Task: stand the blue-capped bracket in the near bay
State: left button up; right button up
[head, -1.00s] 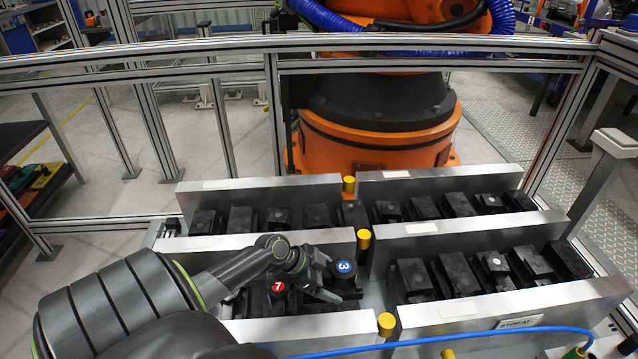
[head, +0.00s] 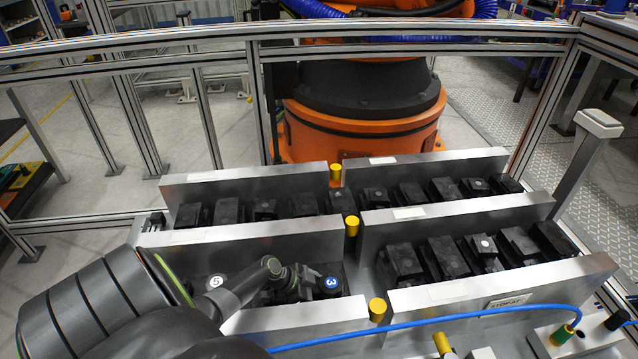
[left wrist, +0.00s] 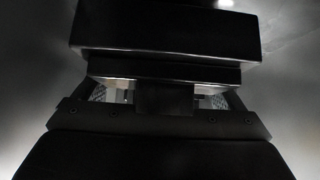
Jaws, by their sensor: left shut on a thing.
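The blue-capped bracket (head: 331,284), marked 3, is at the right end of the near left bay (head: 300,318), cap up. It looks upright, but its foot is hidden behind the bay's front wall. My left gripper (head: 306,284) is low in the bay, just left of the blue cap, and is shut on the bracket. In the left wrist view, a dark block (left wrist: 165,35) fills the space ahead of the gripper (left wrist: 165,98); no cap shows there. Whether the bracket touches the bay floor cannot be told. My right gripper is not in view.
A white-capped part (head: 216,281), marked 5, stands in the same bay to the left. Yellow posts (head: 377,309) stand by the bay ends. Dark parts fill the other bays (head: 430,258). A blue cable (head: 430,322) crosses the front.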

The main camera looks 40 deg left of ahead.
pick_arm(q)
jog(key=shift+w+f, duration=0.15)
jog(key=shift+f, duration=0.85)
jog(key=shift+f+b, duration=0.15)
jog(key=shift+b, duration=0.25)
jog(key=o, duration=1.8)
jog(key=shift+c, duration=0.2)
jog(key=shift+s, duration=0.2)
jog(key=v, duration=1.2)
